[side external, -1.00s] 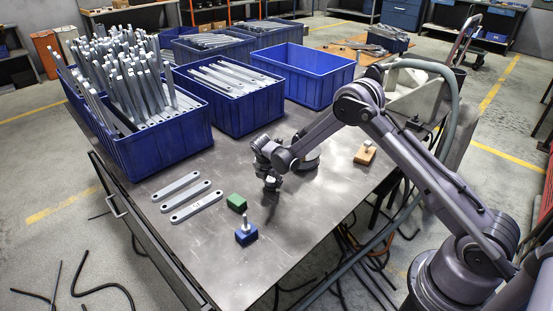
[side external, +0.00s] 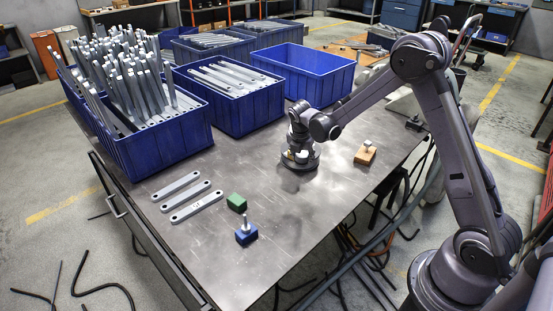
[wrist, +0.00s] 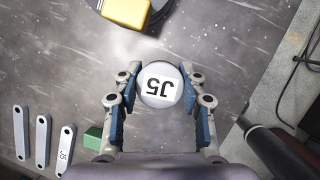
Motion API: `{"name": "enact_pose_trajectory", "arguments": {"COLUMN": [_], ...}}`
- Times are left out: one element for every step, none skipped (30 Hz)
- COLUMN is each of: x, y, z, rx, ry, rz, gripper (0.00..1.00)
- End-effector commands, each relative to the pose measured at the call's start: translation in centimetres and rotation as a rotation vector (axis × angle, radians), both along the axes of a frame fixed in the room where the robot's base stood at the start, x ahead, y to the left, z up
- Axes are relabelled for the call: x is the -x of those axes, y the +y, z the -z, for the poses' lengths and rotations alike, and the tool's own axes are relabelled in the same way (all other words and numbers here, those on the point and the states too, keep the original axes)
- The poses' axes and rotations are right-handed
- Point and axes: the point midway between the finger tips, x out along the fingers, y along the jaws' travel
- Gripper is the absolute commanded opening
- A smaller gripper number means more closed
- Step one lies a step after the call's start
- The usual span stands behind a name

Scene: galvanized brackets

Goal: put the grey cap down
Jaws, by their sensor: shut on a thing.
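In the side view my gripper (side external: 298,157) is low over the middle of the table, by a dark round base, and the cap is mostly hidden by the gripper. I cannot tell whether the cap touches the table. A dark round base with a yellow block (wrist: 125,10) shows at the top of the wrist view, apart from the cap.
A green block (side external: 237,202), a blue block with a peg (side external: 246,236) and three flat brackets (side external: 190,198) lie to the left. An orange block (side external: 365,155) with a silver piece lies to the right. Blue bins (side external: 240,108) stand behind. Bare table (side external: 310,215) lies in front.

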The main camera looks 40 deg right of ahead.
Motion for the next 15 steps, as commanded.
{"name": "enact_pose_trajectory", "arguments": {"x": [-0.5, -0.8, -1.2, -1.5, -1.8, -2.2, -2.5, -2.7, -2.9, -3.0, -3.1, -3.2, -3.2, -3.2, -3.1], "y": [1.5, 2.4, 3.9, 5.1, 6.4, 8.3, 9.7, 11.1, 12.9, 14.2, 15.6, 17.2, 18.4, 19.5, 20.8], "z": [-0.1, -0.1, -0.1, -0.1, -0.1, -0.1, -0.1, -0.1, -0.2, -0.2, -0.2, -0.2, -0.2, -0.2, -0.2], "rx": [0.0, 0.0, 0.001, 0.002, 0.003, 0.004, 0.006, 0.007, 0.009, 0.01, 0.012, 0.014, 0.015, 0.017, 0.019], "ry": [0.001, 0.002, 0.004, 0.005, 0.007, 0.009, 0.012, 0.014, 0.015, 0.018, 0.019, 0.021, 0.022, 0.023, 0.025], "rz": [-0.037, -0.061, -0.096, -0.127, -0.158, -0.203, -0.235, -0.27, -0.314, -0.346, -0.378, -0.417, -0.445, -0.471, -0.504], "gripper": [0.07, 0.07, 0.07, 0.07, 0.07, 0.07, 0.07, 0.07, 0.07, 0.07, 0.07, 0.07, 0.07, 0.07, 0.07]}}
